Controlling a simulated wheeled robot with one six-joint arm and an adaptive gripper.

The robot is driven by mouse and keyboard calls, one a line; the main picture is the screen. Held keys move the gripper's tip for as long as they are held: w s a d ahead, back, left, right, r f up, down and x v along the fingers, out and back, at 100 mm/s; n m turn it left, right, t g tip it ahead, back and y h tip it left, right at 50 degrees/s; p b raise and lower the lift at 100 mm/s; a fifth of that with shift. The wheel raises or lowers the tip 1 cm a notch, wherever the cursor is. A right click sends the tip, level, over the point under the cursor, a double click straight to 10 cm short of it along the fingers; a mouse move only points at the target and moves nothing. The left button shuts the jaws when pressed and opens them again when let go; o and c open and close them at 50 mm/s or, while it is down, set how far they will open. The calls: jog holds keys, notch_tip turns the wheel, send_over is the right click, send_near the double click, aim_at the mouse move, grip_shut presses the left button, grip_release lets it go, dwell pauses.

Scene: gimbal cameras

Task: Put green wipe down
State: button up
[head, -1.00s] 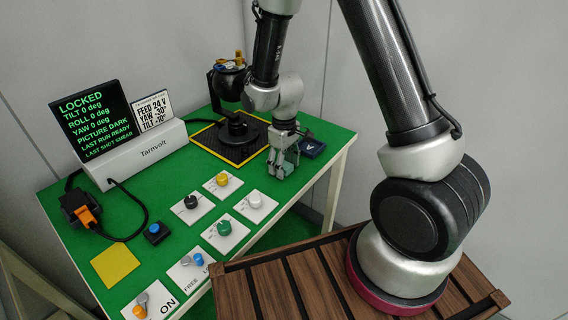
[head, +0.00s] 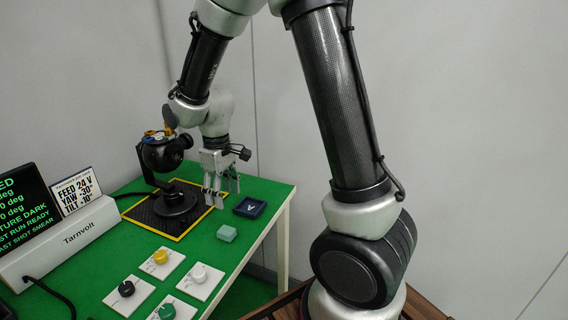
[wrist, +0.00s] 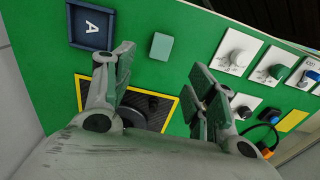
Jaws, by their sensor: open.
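The green wipe (head: 227,233), a small pale green block, lies on the green table top in the head view. It sits in front of a dark blue tray. In the wrist view the wipe (wrist: 161,46) lies above and between the two fingers, apart from both. My gripper (head: 221,198) is open and empty, raised near the front corner of the black mat, behind the wipe. Its spread fingers also show in the wrist view (wrist: 165,75).
The blue tray (head: 250,207), marked A in the wrist view, stands near the table's right edge. A gimbal camera (head: 168,165) stands on the yellow-edged black mat (head: 142,213). Several knob plates (head: 198,281) lie at the front. A Tarnvolt console (head: 62,243) is at left.

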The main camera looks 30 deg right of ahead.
jog(key=s+d+r+m+t, duration=0.1)
jog(key=s+d+r+m, duration=0.1)
jog(key=s+d+r, duration=0.4)
jog(key=s+d+r+m+t, duration=0.1)
jog(key=s+d+r+m, duration=0.15)
jog(key=r, duration=0.45)
jog(key=s+d+r+m+t, duration=0.1)
jog(key=s+d+r, duration=0.1)
jog(key=s, duration=0.4)
jog(key=s+d+r+m+t, duration=0.1)
jog(key=s+d+r, duration=0.1)
jog(key=s+d, duration=0.2)
jog(key=shift+s+r, duration=0.4)
jog(key=shift+s, duration=0.75)
jog(key=shift+o, duration=0.5)
jog(key=shift+a, duration=0.15)
